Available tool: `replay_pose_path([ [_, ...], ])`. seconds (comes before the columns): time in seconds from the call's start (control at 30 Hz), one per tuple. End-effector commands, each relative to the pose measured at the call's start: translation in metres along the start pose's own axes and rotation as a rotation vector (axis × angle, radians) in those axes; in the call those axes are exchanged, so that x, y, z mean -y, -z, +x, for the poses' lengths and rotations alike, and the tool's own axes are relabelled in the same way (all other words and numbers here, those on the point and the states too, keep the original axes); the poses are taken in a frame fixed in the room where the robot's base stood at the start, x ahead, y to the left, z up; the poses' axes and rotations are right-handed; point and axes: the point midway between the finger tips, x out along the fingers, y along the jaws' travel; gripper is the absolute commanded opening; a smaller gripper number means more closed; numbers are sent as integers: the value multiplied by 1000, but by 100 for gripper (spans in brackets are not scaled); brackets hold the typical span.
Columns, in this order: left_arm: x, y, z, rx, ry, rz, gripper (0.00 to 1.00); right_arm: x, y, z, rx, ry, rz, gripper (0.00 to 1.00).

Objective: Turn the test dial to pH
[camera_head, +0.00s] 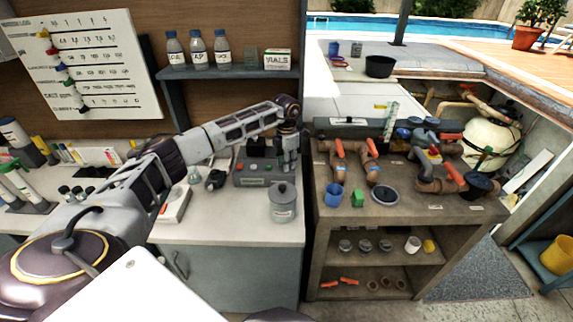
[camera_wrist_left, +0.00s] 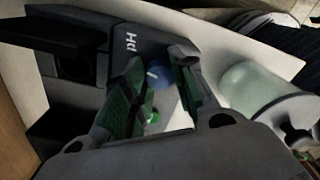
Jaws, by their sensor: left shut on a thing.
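The tester is a grey box (camera_head: 252,181) on the workbench in the head view, with a small display and buttons on top. Its blue test dial (camera_wrist_left: 158,76) shows in the left wrist view, with a short white mark on it. The pH label (camera_wrist_left: 130,43) is printed on the box close to the dial and looks upside down in that view. My left gripper (camera_head: 288,165) points down over the right end of the box. In the wrist view its green-padded fingers (camera_wrist_left: 162,66) are on either side of the dial, shut on it. My right gripper is not in view.
A shelf (camera_head: 225,73) with bottles hangs above. A pipe-covered bench (camera_head: 400,213) stands to the right.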

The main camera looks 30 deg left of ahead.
Motion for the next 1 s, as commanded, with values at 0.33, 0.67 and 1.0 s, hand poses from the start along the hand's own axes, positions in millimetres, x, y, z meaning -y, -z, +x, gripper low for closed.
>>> replay_pose_path([
  [0.33,-1,-1,-1,4,-3,267,2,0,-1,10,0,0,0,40],
  [0.67,-1,-1,-2,4,-2,442,2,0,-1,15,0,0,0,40],
  [1.0,-1,-1,-2,5,-3,493,2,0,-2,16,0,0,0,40],
])
